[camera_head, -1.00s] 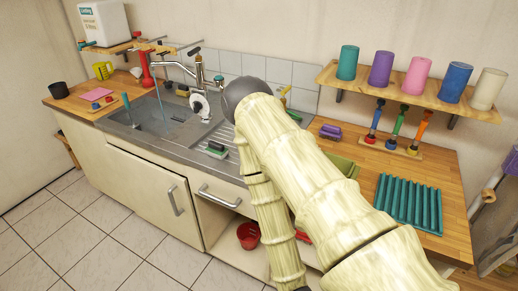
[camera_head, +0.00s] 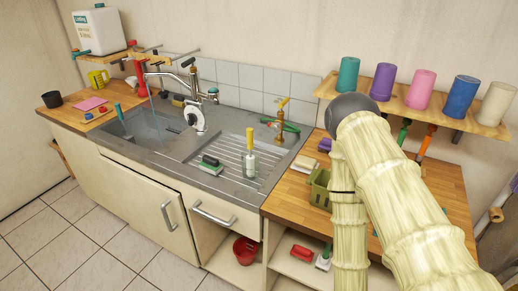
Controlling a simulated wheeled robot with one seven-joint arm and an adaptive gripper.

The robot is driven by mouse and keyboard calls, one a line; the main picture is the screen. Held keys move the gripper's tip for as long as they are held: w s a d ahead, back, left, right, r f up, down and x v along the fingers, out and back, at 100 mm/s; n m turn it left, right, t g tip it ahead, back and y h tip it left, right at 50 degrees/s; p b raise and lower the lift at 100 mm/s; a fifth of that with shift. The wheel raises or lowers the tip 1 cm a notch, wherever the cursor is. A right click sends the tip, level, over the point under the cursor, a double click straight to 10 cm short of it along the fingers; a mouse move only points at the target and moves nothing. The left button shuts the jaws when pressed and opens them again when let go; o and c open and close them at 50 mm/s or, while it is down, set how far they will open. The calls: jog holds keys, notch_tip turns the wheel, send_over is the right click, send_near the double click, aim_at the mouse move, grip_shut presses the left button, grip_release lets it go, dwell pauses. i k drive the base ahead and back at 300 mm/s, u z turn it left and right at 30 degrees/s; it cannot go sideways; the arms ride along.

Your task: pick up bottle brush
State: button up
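I cannot tell for sure which item is the bottle brush. An upright item with a yellow top and a pale body (camera_head: 249,158) stands on the sink's ribbed drainboard. A green-handled tool (camera_head: 404,130) and an orange-handled tool (camera_head: 425,143) stand under the right wall shelf, their lower parts hidden by my arm. A green-topped scrub brush (camera_head: 209,162) lies at the drainboard's front edge. My gripper is out of view; my arm bends at a grey joint and its forward link runs down past the bottom edge.
The right wall shelf (camera_head: 472,122) holds several coloured cups. An olive basket (camera_head: 319,189) stands on the right worktop, partly behind my arm. A red bucket (camera_head: 245,250) and a red brush (camera_head: 302,253) are in the open space below. The tiled floor in front is clear.

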aim_at(249, 131)
jog(key=i, duration=0.3)
jog(key=z, duration=1.8)
jog(key=k, duration=0.9)
jog(key=u, duration=1.85)
